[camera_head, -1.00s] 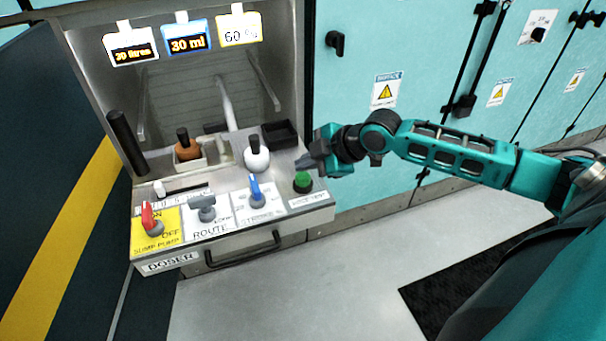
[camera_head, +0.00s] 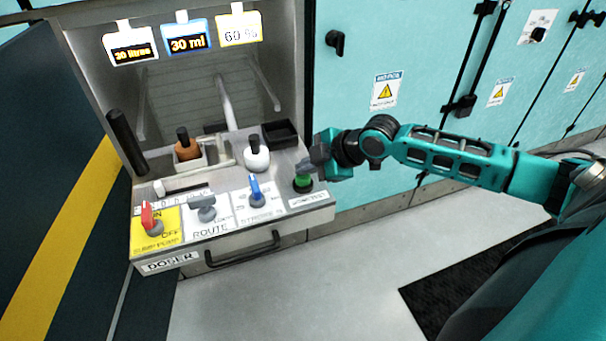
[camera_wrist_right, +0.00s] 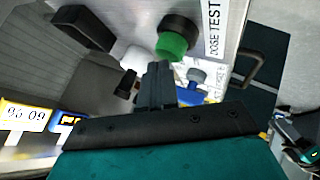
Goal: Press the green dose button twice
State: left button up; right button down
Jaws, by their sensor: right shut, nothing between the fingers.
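The green dose button (camera_head: 303,184) sits in a dark round collar at the right end of the doser's sloped front panel. It also shows in the right wrist view (camera_wrist_right: 172,46), beside a "DOSE TEST" label. My right gripper (camera_head: 304,167) is shut and empty, with its fingertips just above the button in the head view. In the right wrist view the closed fingers (camera_wrist_right: 157,82) point toward the button, and a small gap seems to show between them. I cannot tell for certain whether they touch. My left gripper is not in view.
Left of the button on the panel are a blue knob (camera_head: 256,190), a grey knob (camera_head: 206,210) and a red knob (camera_head: 149,218). A white-bodied bottle (camera_head: 256,157) and an empty black tray (camera_head: 281,134) stand behind. Teal cabinets (camera_head: 400,50) are at the right.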

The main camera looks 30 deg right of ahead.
aim_at(306, 177)
jog(key=shift+f, duration=0.5)
dwell(0.4)
jog(key=shift+r, duration=0.1)
jog(key=shift+r+p, duration=1)
notch_tip(306, 177, up, 5)
jog(key=p, duration=0.5)
dwell(0.5)
